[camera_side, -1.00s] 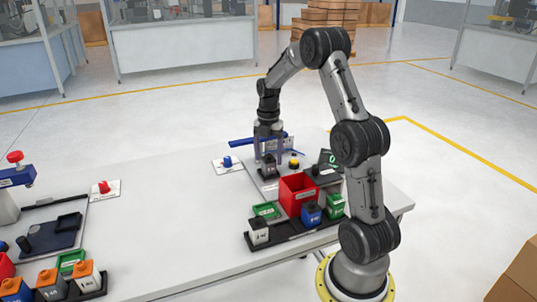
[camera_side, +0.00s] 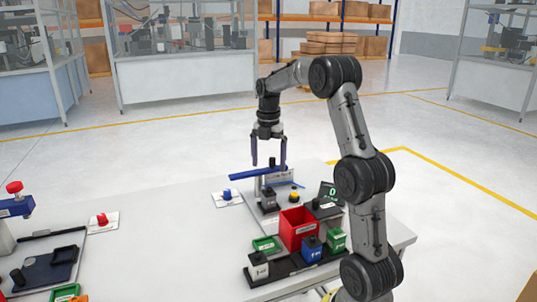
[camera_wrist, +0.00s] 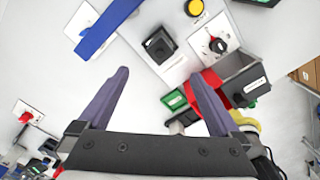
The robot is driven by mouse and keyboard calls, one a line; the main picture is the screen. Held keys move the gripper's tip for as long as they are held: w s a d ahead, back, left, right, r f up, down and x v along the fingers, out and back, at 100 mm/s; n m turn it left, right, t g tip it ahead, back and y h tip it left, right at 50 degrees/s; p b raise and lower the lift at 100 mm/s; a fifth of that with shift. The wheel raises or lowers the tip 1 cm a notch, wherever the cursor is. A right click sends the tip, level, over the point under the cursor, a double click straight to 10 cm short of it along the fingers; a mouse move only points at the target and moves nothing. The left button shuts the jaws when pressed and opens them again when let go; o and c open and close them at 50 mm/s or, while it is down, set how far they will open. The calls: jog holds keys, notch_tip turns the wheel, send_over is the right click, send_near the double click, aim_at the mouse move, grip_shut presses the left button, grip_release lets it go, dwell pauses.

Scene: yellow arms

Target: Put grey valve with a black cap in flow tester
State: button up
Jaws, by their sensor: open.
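A red bin (camera_side: 297,229) stands in front of the tester. A black rack (camera_side: 283,271) holds a whitish valve (camera_side: 258,266), a blue valve (camera_side: 312,250) and a green valve (camera_side: 336,240). A small display (camera_side: 330,193) stands right of the tester.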

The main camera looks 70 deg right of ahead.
jog(key=s+a+r+m+t+h, duration=0.15)
jog(key=a+r+m, duration=0.25)
jog(key=a, duration=0.5)
jog(key=s+a+r+m+t+y, duration=0.1)
jog(key=s+a+r+m, duration=0.25)
jog(key=a, duration=0.65)
jog(key=s+a+f+m+t, duration=0.3)
jog(key=s+a+m, duration=0.7)
jog(key=s+a, duration=0.1)
jog(key=shift+s+f, duration=0.3)
jog(key=shift+s, duration=0.1)
jog(key=shift+a+m, duration=0.1)
jog(key=shift+m, duration=0.15)
